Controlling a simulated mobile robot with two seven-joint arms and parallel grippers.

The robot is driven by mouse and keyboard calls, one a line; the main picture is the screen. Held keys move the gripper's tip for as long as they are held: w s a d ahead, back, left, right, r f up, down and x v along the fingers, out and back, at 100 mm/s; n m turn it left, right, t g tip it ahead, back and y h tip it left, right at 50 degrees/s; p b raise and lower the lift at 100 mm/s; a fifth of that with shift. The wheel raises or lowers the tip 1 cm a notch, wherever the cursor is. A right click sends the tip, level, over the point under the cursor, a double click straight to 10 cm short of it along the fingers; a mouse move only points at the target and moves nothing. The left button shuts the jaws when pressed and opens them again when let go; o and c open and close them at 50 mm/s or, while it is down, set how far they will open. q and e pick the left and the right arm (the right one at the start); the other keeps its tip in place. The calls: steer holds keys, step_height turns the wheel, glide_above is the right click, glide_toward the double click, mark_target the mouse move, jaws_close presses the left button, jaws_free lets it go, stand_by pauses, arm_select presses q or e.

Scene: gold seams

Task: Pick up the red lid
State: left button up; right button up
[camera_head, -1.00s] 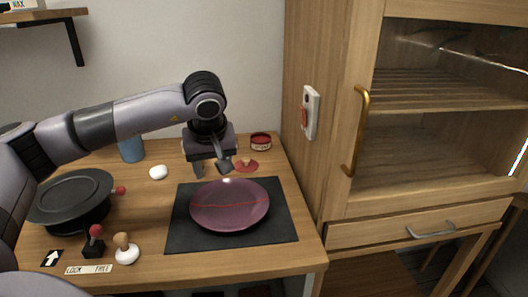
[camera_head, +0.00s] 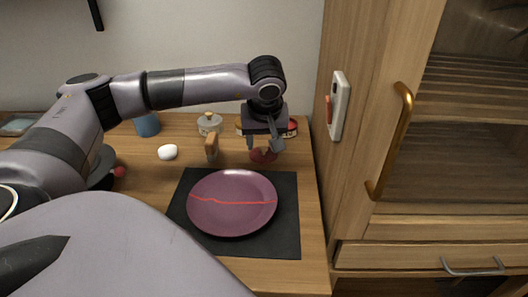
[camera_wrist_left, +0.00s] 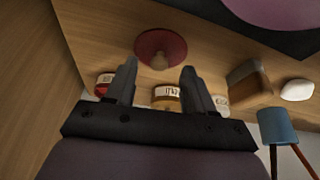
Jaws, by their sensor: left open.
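The red lid (camera_head: 257,156), a flat disc with a pale knob, lies on the wooden table behind the plate. In the head view my left gripper (camera_head: 263,147) is over it and partly hides it. In the left wrist view the lid (camera_wrist_left: 152,43) lies just beyond the gap between the fingertips, with its knob facing the gap. My left gripper (camera_wrist_left: 159,70) is open, with nothing between its fingers. Whether a fingertip touches the lid cannot be told. My right gripper is not in view.
A purple plate (camera_head: 230,218) with a red seam lies on a black mat (camera_head: 285,240) in front. Jars (camera_head: 209,122) (camera_wrist_left: 166,98) stand behind the lid.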

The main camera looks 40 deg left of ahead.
mark_target(263, 154)
arm_select(q)
steer(key=shift+x, duration=1.1)
jaws_close()
